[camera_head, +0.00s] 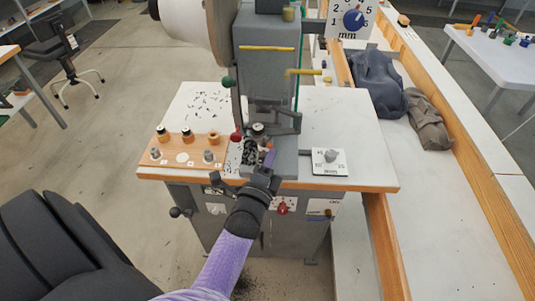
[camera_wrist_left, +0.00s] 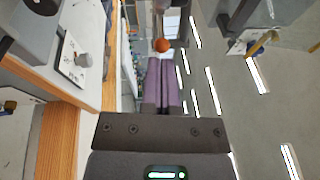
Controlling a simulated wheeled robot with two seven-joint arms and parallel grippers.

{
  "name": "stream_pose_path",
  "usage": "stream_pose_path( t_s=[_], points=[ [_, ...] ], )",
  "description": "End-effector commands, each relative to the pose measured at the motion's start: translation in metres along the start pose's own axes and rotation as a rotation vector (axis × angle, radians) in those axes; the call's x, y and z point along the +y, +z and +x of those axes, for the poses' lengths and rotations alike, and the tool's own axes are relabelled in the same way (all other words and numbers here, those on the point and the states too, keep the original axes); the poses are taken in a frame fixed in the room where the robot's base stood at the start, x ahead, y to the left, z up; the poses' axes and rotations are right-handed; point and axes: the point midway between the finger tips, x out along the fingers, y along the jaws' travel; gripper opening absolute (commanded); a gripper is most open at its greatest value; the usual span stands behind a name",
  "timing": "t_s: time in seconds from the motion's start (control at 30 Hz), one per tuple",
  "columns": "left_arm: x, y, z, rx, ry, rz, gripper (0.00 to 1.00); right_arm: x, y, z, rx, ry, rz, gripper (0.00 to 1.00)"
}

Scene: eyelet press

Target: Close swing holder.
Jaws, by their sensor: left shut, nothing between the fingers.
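The grey press (camera_head: 263,75) stands on the table, with a dark bracket (camera_head: 285,122) low on its front that looks like the swing holder. I cannot tell for sure how far it is swung out. My left gripper (camera_head: 269,154) is at the front of the press base, just below the bracket. Its purple fingers are together and empty, and they show in the left wrist view (camera_wrist_left: 163,85). An orange-red ball knob (camera_wrist_left: 162,45) appears just beyond the fingertips there. A red knob (camera_head: 235,136) sits left of the gripper. My right gripper is out of view.
A wooden board (camera_head: 170,158) with several small parts lies left of the press. A white dial plate (camera_head: 329,162) lies to the right. A green knob (camera_head: 228,82) juts from the press's left side. The table's right part (camera_head: 350,125) is mostly clear.

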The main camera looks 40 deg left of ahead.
Motion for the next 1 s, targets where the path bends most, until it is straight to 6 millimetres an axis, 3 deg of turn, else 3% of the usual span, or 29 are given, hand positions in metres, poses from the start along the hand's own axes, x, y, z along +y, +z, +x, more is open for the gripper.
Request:
stream_pose_path(
  t_s=[0.37, 0.7, 1.0],
  points=[
    [0.0, 0.0, 0.0, 0.003, -0.001, 0.001, 0.0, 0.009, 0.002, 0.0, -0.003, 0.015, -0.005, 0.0],
    [0.006, 0.024, 0.011, 0.226, -0.03, -0.022, 0.0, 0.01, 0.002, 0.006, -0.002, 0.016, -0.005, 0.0],
    [0.007, 0.033, 0.018, 0.233, -0.03, -0.031, 0.0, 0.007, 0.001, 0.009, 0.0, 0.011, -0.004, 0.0]
  ],
)
